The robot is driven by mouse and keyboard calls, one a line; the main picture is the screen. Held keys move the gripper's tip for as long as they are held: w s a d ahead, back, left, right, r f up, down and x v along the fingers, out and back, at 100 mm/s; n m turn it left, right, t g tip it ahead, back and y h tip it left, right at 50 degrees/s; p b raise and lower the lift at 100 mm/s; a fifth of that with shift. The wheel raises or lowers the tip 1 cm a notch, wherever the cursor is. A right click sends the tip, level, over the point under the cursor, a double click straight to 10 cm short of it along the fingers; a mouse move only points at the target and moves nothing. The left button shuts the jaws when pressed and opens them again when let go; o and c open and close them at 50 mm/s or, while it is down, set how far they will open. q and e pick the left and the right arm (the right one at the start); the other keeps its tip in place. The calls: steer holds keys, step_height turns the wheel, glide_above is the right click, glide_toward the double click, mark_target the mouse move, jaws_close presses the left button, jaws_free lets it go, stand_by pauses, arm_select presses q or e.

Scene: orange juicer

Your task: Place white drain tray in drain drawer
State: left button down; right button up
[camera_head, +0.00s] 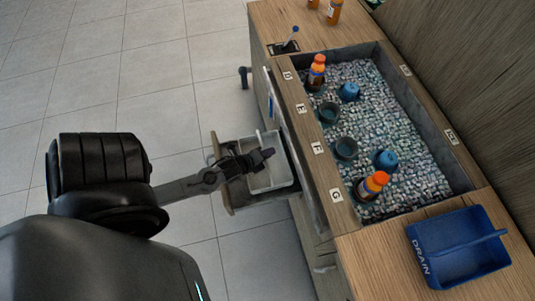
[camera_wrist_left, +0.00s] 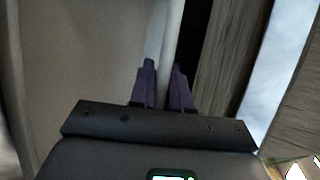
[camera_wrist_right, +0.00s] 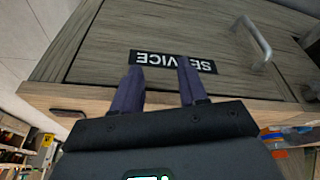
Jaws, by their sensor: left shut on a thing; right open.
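The white drain tray (camera_head: 270,178) sits in the pulled-out drain drawer (camera_head: 232,192) on the left side of the wooden cabinet. It looks to be inside the drawer walls, but my arm hides part of it. My left gripper (camera_head: 262,157) is at the tray, shut on its pale rim. In the left wrist view the rim (camera_wrist_left: 171,45) runs between the two fingers (camera_wrist_left: 162,85). My right gripper (camera_wrist_right: 160,85) is open and empty, in front of a wooden panel with a black SERVICE label (camera_wrist_right: 174,61).
A blue tray marked DRAIN (camera_head: 455,262) stands on the counter (camera_head: 365,262). A sunken bed of pebbles (camera_head: 385,120) holds orange-capped bottles (camera_head: 372,185) and blue and dark cups (camera_head: 346,148). The right wrist view shows a metal handle (camera_wrist_right: 258,42). The tiled floor left of the cabinet is clear.

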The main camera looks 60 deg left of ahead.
arm_select(q)
steer(key=shift+a+f+b, duration=0.1)
steer(key=shift+f+b, duration=0.2)
steer(key=shift+f, duration=0.25)
step_height(320, 180, down, 3)
steer(key=shift+r+b, duration=0.15)
steer(key=shift+b, duration=0.5)
steer(key=c, duration=1.1)
jaws_free()
